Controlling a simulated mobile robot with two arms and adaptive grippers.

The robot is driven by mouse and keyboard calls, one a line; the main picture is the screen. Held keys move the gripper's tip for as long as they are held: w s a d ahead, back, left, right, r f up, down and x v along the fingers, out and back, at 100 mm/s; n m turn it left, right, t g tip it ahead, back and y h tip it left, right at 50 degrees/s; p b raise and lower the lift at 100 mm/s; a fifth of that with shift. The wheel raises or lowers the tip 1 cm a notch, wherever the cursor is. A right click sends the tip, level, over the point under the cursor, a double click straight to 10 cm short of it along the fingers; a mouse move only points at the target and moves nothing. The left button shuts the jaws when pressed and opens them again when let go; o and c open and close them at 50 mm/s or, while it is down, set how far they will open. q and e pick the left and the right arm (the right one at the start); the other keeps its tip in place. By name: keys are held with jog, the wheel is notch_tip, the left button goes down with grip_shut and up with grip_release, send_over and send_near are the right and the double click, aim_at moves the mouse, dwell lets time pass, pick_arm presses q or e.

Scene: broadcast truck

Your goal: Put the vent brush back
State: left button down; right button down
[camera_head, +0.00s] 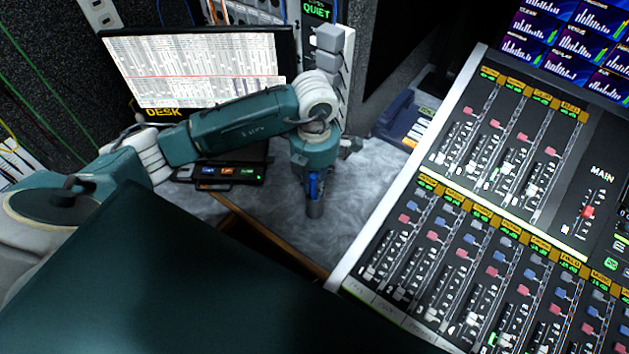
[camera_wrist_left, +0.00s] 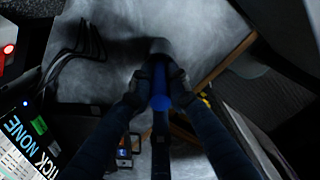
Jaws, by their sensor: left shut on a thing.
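My left gripper (camera_head: 313,180) points down over the grey desk top (camera_head: 270,210). It is shut on the vent brush (camera_head: 314,208), which is upright, with a blue part between the fingers and a grey end below. In the left wrist view, the fingers of my left gripper (camera_wrist_left: 155,95) close on both sides of the blue part of the vent brush (camera_wrist_left: 160,88). Its grey end points away from the camera. I cannot tell whether that end touches the desk. I cannot make out a holder for the brush. My right gripper is not in view.
A large mixing console (camera_head: 490,210) fills the right side. A monitor (camera_head: 200,70) stands at the back left, with a small button panel (camera_head: 222,173) below it. A blue-grey device (camera_head: 403,120) sits behind the gripper. The desk's wooden edge (camera_head: 265,232) runs in front.

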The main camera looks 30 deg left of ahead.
pick_arm(q)
jog(key=c, duration=1.6)
grip_release()
jog(key=shift+c, duration=0.2)
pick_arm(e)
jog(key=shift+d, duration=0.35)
